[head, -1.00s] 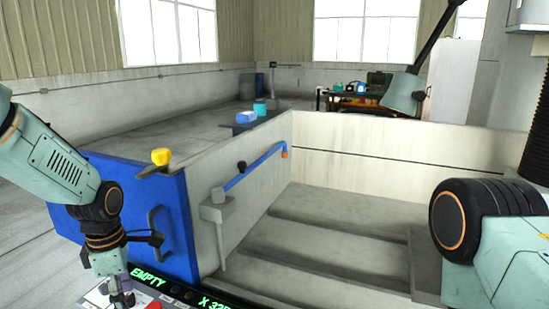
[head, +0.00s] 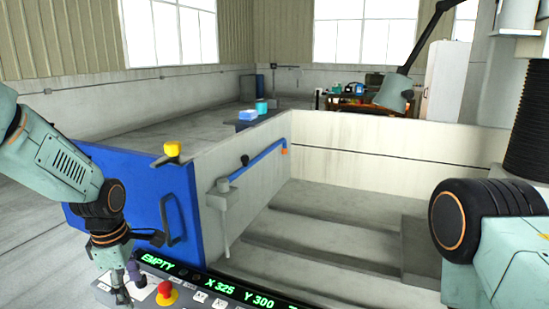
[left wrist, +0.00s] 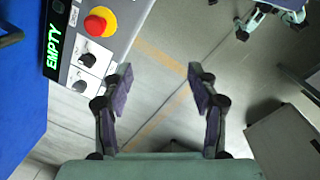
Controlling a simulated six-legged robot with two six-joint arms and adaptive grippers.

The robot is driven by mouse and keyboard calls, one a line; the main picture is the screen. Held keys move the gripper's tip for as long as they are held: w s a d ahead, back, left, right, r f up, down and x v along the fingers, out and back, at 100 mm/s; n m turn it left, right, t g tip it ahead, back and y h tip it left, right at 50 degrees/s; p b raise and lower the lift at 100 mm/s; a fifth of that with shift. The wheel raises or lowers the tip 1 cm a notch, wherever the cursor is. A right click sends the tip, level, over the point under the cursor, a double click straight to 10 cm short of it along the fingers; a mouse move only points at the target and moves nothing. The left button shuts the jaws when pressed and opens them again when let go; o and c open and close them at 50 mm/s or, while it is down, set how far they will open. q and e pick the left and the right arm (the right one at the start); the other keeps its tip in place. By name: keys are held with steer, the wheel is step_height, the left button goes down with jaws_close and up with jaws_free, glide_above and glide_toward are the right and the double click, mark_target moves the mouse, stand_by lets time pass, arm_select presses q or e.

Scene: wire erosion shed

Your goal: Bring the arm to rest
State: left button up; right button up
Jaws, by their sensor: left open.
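My left arm comes in from the left in the head view. My left gripper (head: 126,287) points down at the near edge of the control panel (head: 205,289). In the left wrist view the left gripper (left wrist: 158,95) is open, with its two fingers wide apart and only floor between them. The panel also shows at the upper left of that view, with its red button (left wrist: 98,25) and a lit "EMPTY" display. My right arm shows at the right of the head view, but its gripper is out of frame.
A blue door (head: 135,200) with a handle and yellow knob stands beside the left arm. Behind the panel is an open grey tank (head: 340,240) with a blue lever (head: 258,160). A lamp (head: 393,93) hangs over its far wall.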

arm_select(q)
steer(key=w+d+f+m+t, duration=0.2)
steer(key=d+f+m+t, duration=0.1)
steer(key=m, duration=0.4)
steer(key=s+d+f+m+b, duration=0.35)
steer(key=s+f+m, duration=0.4)
steer(key=f, duration=0.45)
steer(key=s+f+m+g+b, duration=0.1)
steer(key=s+f+b, duration=0.1)
steer(key=s+f, duration=0.3)
steer(key=s+d+f+m+g+b, duration=0.1)
steer(key=s+f, duration=0.5)
steer(key=s, duration=0.7)
steer(key=s+f+m+g+b, duration=0.1)
steer(key=s+f+m+b, duration=0.2)
steer(key=s, duration=0.6)
step_height(320, 180, down, 3)
steer(key=shift+s+d+r+g+b, duration=0.15)
steer(key=shift+s+g+b, duration=0.25)
steer(key=shift+b, duration=0.35)
arm_select(e)
step_height(320, 180, down, 11)
steer(key=shift+w, duration=0.45)
arm_select(q)
steer(key=shift+s, duration=0.1)
arm_select(e)
steer(key=shift+s, duration=0.15)
steer(key=shift+d, duration=0.1)
